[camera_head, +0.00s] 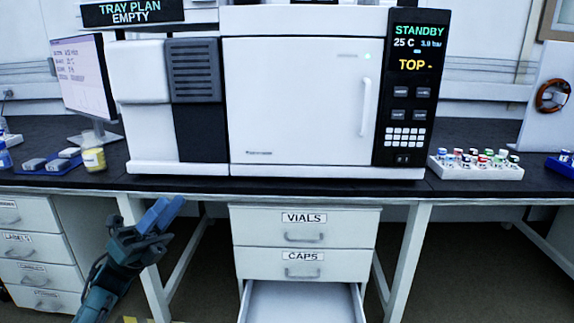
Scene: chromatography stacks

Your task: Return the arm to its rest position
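My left arm comes in from the lower left, in front of the bench. Its gripper (162,214) has blue fingers pointing up and to the right, just below the bench's front edge and left of the drawers. The fingers lie close side by side, and I see nothing held between them. The angle does not show clearly whether they are open or shut. My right gripper is not in view.
A white chromatography stack (293,105) with its door shut stands on the dark bench (330,190). Below, the bottom drawer (300,302) is pulled out; the VIALS drawer (304,229) and CAPS drawer (302,264) are shut. A vial rack (478,172) stands right, a yellow-labelled jar (94,160) left.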

